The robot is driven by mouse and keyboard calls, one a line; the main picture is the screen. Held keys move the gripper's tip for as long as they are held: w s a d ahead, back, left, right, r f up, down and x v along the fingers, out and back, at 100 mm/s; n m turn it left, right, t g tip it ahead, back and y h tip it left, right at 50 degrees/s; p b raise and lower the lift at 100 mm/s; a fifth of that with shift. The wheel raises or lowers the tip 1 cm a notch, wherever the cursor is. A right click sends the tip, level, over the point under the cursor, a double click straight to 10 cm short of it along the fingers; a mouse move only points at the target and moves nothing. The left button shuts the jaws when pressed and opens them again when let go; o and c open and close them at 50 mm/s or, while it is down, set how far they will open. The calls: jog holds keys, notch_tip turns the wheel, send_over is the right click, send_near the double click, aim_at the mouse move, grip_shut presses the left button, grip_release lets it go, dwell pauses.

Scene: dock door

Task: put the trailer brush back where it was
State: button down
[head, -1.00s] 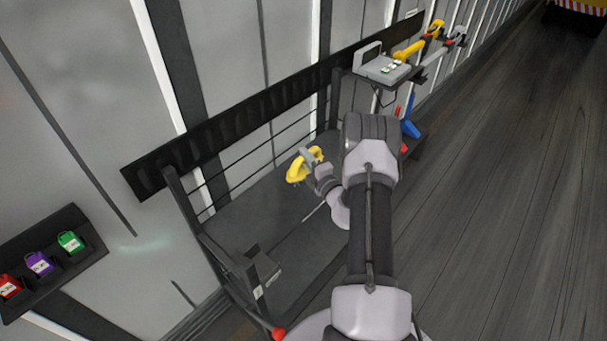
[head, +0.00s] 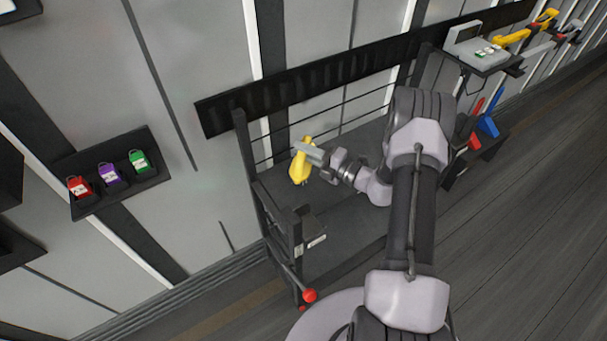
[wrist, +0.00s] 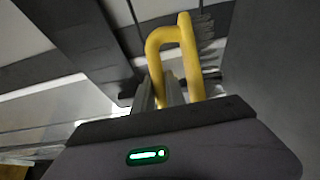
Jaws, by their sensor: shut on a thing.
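My gripper (head: 312,154) is shut on a yellow trailer brush (head: 299,168) and holds it above the dark platform, in front of the wall. In the wrist view the brush shows as a yellow looped handle (wrist: 178,50) rising from between the fingers, with dark bristles (wrist: 204,38) beside it. The lower part of the brush is hidden behind the gripper body. I cannot tell whether the brush touches anything.
A dark railed platform (head: 345,220) stands below a long black wall strip (head: 300,85). Red, purple and green tagged items sit on a dark wall holder (head: 120,192) at left. A grey device (head: 478,48) and blue tool (head: 488,120) are at right. The floor at right is clear.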

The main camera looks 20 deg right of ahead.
notch_tip(320, 180, down, 7)
jog(key=shift+r+b, duration=0.1)
jog(key=shift+b, duration=1.05)
jog(key=shift+r, duration=0.2)
jog(key=shift+f, duration=0.15)
jog(key=c, duration=1.4)
grip_release()
jog(key=shift+o, duration=0.2)
